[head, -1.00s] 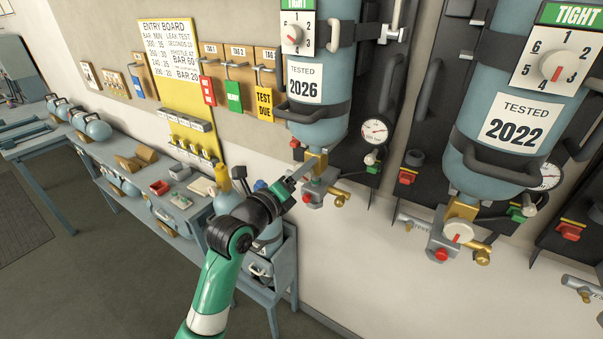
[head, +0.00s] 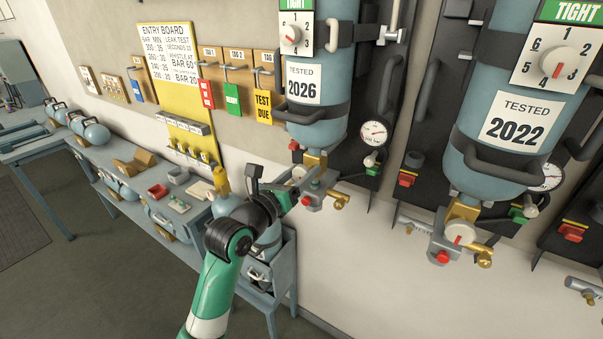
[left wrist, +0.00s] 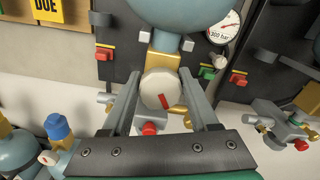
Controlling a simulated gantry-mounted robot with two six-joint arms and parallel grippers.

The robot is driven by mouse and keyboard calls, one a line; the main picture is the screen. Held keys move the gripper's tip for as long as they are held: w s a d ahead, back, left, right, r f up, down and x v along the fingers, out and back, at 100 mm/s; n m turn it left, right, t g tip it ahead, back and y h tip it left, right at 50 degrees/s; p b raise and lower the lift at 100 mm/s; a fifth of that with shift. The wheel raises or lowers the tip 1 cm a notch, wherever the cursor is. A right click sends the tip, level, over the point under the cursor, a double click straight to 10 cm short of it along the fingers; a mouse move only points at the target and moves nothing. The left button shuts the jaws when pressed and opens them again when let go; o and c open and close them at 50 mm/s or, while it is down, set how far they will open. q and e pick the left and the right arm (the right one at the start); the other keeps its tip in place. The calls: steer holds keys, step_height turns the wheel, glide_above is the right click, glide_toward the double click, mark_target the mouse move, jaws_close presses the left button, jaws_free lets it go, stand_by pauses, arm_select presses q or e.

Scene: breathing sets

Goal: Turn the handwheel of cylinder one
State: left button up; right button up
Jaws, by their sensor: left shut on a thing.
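A blue-grey cylinder labelled "TESTED 2026" (head: 317,119) hangs upright on a dark wall panel. Below it is a brass valve (head: 314,161) with a white handwheel (head: 299,172), partly behind my left gripper. My left gripper (head: 297,181) is at this valve. In the left wrist view, the white handwheel (left wrist: 161,90) with a red mark sits between the two grey fingers of my left gripper (left wrist: 161,92), which is shut on it. The red mark points down and a little right there. No number showing which cylinder is one is readable. My right gripper is not in view.
A second cylinder labelled "TESTED 2022" (head: 521,125) hangs to the right, with its own white handwheel (head: 460,233). A pressure gauge (head: 373,133) is right of the valve. A red knob (left wrist: 149,128) sits just below the handwheel. A bench (head: 115,187) with cylinders runs along the wall.

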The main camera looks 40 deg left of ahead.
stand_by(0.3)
arm_select(q)
steer(key=o, duration=1.4)
steer(key=shift+c, duration=0.2)
steer(key=shift+s, duration=0.1)
steer(key=p+v, duration=0.1)
steer(key=v, duration=0.1)
steer(key=p+v, duration=0.1)
steer(key=v, duration=0.1)
steer(key=p+v, duration=0.2)
steer(key=shift+r, duration=0.4)
steer(key=p, duration=0.2)
glide_toward(299, 172)
steer(key=shift+s+d+f, duration=0.1)
steer(key=shift+s+f, duration=0.2)
steer(key=shift+f, duration=0.1)
